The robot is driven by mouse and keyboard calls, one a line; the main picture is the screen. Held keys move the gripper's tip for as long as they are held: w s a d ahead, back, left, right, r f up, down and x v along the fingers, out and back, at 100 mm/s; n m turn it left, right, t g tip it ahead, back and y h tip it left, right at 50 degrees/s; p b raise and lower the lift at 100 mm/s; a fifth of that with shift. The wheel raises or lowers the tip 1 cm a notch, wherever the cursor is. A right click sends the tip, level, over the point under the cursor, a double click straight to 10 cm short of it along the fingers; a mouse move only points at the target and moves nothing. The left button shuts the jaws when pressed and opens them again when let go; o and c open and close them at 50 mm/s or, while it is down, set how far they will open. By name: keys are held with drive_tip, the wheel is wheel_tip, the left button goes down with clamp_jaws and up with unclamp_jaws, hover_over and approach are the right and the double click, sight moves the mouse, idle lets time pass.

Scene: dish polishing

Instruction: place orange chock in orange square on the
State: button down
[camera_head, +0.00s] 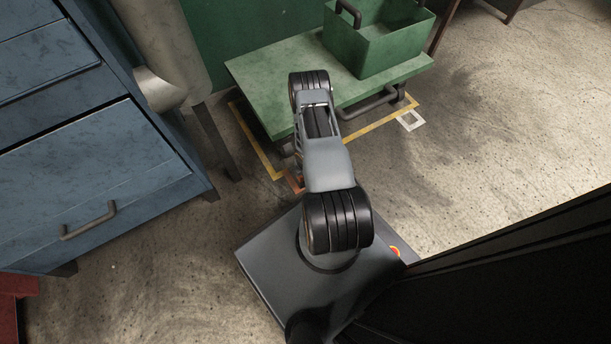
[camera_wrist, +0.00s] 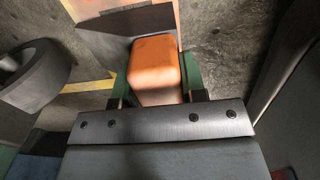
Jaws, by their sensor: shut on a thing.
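The orange chock (camera_wrist: 155,62) is a rounded orange block in the middle of the wrist view. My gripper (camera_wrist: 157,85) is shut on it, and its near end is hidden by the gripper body. Pale orange floor marking (camera_wrist: 92,8) shows beyond the chock, partly covered by a dark grey plate. In the head view a bit of the orange square (camera_head: 292,183) shows on the floor beside my arm, near the green cart's front corner. My arm hides the rest of it, and the gripper and chock do not show clearly there. I cannot tell the chock's height above the floor.
A green cart (camera_head: 262,80) carrying a green bin (camera_head: 385,50) stands within yellow floor lines (camera_head: 255,145). A white square (camera_head: 410,121) is marked at its right corner. A blue drawer cabinet (camera_head: 90,190) stands left. Open concrete floor (camera_head: 500,130) lies to the right.

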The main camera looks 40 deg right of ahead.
drive_tip(key=shift+f, duration=0.6)
drive_tip(key=shift+r, duration=0.1)
drive_tip(key=c, duration=0.6)
unclamp_jaws()
